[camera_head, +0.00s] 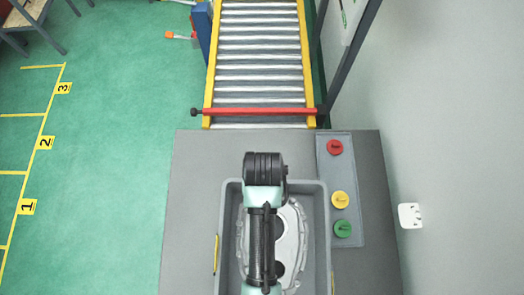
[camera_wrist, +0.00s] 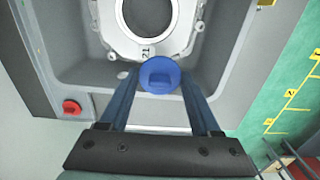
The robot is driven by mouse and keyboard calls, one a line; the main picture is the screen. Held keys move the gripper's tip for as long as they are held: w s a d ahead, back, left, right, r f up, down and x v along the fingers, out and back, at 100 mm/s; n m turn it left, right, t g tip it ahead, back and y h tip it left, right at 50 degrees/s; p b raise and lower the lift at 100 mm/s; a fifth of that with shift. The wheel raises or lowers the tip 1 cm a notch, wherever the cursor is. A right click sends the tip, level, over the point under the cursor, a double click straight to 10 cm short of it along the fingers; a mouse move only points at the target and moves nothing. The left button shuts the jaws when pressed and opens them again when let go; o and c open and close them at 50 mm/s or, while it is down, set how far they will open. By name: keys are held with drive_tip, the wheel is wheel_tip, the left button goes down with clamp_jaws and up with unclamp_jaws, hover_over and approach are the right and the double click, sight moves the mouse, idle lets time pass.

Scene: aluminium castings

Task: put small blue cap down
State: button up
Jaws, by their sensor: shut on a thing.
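In the wrist view my gripper (camera_wrist: 160,80) is shut on the small blue cap (camera_wrist: 159,76), a round blue piece with a raised grip across it, held between the two fingertips. Beyond the cap is a light grey aluminium casting (camera_wrist: 203,14) with a large round opening, lying in a grey tray (camera_wrist: 240,60). The cap overlaps the near edge of the casting in this view; I cannot tell its height. In the head view my arm covers part of the casting (camera_head: 297,232) and tray (camera_head: 321,200), and the cap and my fingertips are hidden.
The tray stands on a grey table (camera_head: 195,190). Red (camera_head: 335,147), yellow (camera_head: 340,200) and green (camera_head: 342,229) buttons sit on a panel at its right. A roller conveyor (camera_head: 258,60) with a red bar (camera_head: 260,111) lies behind. The table's left side is clear.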

wheel_tip(320, 180, down, 6)
drive_tip(key=shift+r+p, duration=0.25)
drive_tip(key=shift+p, duration=0.05)
drive_tip(key=shift+s+f, duration=0.1)
drive_tip(key=shift+s, duration=0.05)
drive_tip(key=shift+c, duration=0.6)
drive_tip(key=o, duration=1.4)
